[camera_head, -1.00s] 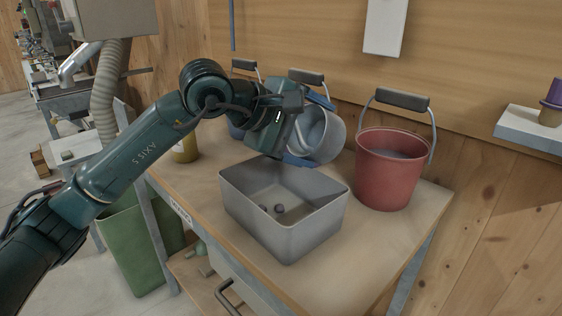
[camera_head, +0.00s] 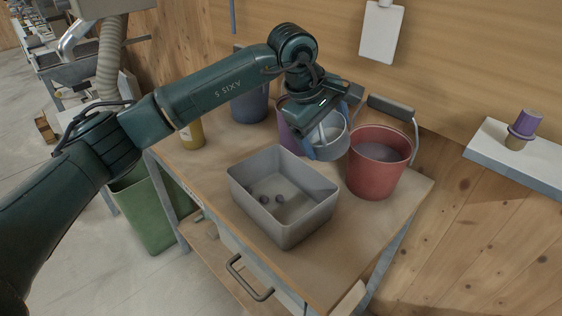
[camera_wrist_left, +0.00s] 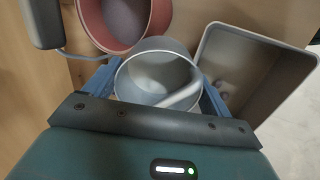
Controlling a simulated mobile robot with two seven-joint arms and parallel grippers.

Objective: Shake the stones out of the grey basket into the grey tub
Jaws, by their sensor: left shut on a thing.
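The grey basket (camera_head: 331,141) is tilted in my left gripper (camera_head: 326,136), above the table between the grey tub and the red bucket. In the left wrist view the blue fingers (camera_wrist_left: 158,84) are shut on the basket (camera_wrist_left: 150,62) from both sides. Its pale inside and a grey bar across it show there; no stones can be made out in it. The grey tub (camera_head: 262,216) stands on the table, left of and nearer than the basket. Several small dark stones (camera_head: 279,199) lie on its floor. My right gripper is not in view.
A red bucket (camera_head: 374,177) with raised handle stands right of the held basket. Purple (camera_head: 289,127) and blue (camera_head: 249,106) buckets stand behind, with a yellow container (camera_head: 192,135) at the left. A wall shelf (camera_head: 515,160) holds a purple-topped item.

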